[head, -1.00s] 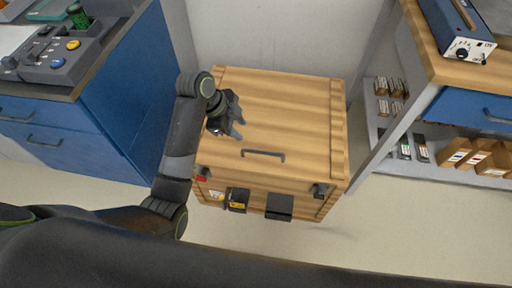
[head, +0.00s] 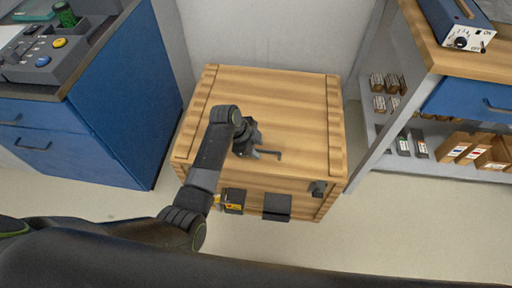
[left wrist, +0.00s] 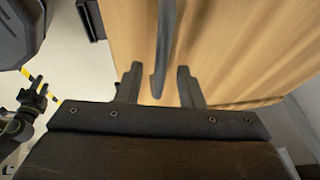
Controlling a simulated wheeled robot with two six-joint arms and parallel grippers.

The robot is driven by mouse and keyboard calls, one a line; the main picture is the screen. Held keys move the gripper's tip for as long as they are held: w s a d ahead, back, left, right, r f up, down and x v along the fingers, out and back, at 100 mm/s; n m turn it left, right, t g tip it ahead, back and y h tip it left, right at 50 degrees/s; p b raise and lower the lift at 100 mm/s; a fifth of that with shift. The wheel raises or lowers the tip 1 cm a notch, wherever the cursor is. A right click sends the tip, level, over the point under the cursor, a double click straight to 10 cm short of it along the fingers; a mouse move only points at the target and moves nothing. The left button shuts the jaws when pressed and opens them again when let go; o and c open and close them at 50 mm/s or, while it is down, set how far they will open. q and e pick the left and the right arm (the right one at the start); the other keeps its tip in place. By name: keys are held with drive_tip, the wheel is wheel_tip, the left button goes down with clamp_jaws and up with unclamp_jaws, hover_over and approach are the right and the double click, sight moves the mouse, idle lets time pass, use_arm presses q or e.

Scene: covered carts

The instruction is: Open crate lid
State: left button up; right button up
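The wooden crate (head: 320,190) stands on the floor in front of me with its lid (head: 285,105) closed. A dark bar handle (head: 270,154) lies on the lid near its front edge. My left gripper (head: 256,151) is over the handle's left end and hides part of it. In the left wrist view the gripper (left wrist: 158,85) is open, and the handle (left wrist: 165,45) runs into the gap between its fingers. I cannot tell whether the fingers touch it.
Black fittings (head: 277,206) and a latch (head: 317,188) are on the crate's front. A blue cabinet (head: 125,100) with a control box stands at the left. A shelf bench (head: 470,65) with small boxes stands at the right. A wall is behind the crate.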

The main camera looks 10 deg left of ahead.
use_arm(q)
clamp_jaws()
idle(0.3)
drive_tip(key=shift+r, duration=0.1)
